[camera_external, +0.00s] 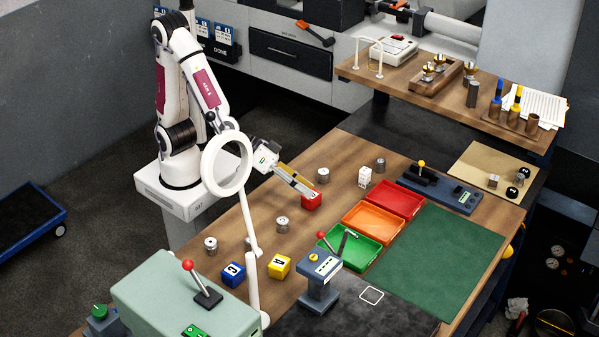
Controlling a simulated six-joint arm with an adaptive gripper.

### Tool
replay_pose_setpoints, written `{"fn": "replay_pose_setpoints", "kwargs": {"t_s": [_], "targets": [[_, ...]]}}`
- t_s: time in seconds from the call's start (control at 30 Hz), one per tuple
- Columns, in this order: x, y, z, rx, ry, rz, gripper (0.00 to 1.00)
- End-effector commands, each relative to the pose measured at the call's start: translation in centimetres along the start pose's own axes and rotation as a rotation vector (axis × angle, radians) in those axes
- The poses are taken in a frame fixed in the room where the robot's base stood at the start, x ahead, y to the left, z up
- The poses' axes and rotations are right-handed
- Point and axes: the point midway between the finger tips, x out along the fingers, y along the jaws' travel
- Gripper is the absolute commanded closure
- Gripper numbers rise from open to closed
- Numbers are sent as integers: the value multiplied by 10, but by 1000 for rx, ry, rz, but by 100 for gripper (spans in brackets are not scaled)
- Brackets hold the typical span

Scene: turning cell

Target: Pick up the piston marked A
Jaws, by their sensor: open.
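Several silver cylindrical parts that look like pistons stand on the wooden bench: one right of my gripper (323,175), one further back (380,165), one nearer the front (282,224) and one at the left (210,245). Their markings are too small to read, so I cannot tell which is A. My gripper (310,192) is open. It points down to the right, just above or at a red block (312,202); I cannot tell if they touch. The block's marking is not legible.
A blue block (233,274) and a yellow block (279,265) lie near the front. Red (418,211), orange (400,232) and green (375,264) trays sit to the right. A white ring on a post (248,225) stands before my arm. The green mat (440,255) is clear.

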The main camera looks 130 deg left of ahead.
Motion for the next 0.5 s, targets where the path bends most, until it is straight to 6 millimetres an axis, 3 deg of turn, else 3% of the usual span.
{"fn": "replay_pose_setpoints", "kwargs": {"t_s": [0.23,0.5], "targets": [[28,-54,1,-39,119,-221,56],[32,-116,5,-31,247,-480,56]]}}
